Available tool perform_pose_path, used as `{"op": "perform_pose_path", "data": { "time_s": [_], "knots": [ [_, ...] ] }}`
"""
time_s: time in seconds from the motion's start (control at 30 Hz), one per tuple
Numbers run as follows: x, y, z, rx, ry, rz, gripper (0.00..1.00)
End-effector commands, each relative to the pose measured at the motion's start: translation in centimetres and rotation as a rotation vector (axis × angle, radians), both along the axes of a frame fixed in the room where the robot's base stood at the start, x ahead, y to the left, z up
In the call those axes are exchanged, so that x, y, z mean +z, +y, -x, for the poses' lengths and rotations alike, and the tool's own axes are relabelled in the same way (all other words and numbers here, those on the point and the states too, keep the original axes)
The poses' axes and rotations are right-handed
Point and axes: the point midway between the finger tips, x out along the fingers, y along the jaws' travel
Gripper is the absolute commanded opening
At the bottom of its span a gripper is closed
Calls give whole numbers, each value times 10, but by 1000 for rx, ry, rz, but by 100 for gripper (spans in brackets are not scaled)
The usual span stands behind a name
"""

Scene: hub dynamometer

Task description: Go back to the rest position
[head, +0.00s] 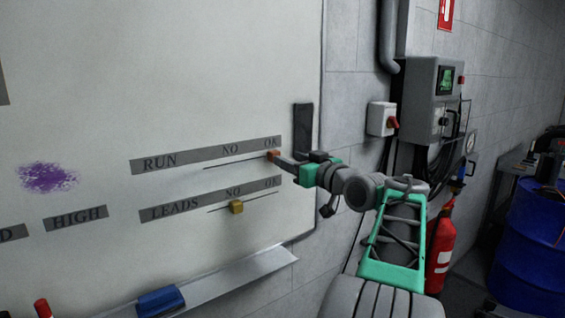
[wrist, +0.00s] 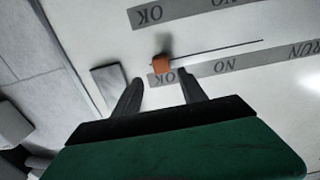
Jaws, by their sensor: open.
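My gripper (head: 279,161) is in front of the whiteboard (head: 150,80), close to the right end of the RUN row. In the wrist view its two dark fingers (wrist: 160,88) are spread apart with nothing between them. An orange slider knob (head: 273,155) sits at the OK end of the RUN line. The orange knob also shows in the wrist view (wrist: 161,64), just beyond the fingertips; I cannot tell whether a finger touches it.
A tray ledge (head: 235,282) with a blue eraser (head: 160,301) runs below the board. A switch box (head: 382,118) and a grey control cabinet (head: 430,95) are on the wall at right. A red extinguisher (head: 441,250) and blue drum (head: 535,235) stand right of my arm.

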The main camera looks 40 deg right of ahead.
Motion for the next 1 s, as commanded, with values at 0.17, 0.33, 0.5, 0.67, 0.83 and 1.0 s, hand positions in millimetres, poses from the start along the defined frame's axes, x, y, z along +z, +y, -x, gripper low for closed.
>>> {"op": "perform_pose_path", "data": {
  "time_s": [0.17,0.33,0.5,0.67,0.83,1.0],
  "knots": [
    [-1,1,22,-1,1,1,49],
    [0,1,23,0,1,0,49],
    [0,1,23,0,0,0,49],
    [-25,-3,24,-10,100,-28,49],
    [-136,-53,54,-198,415,-183,49],
    [-265,-60,132,-407,755,-429,49]
  ]
}}
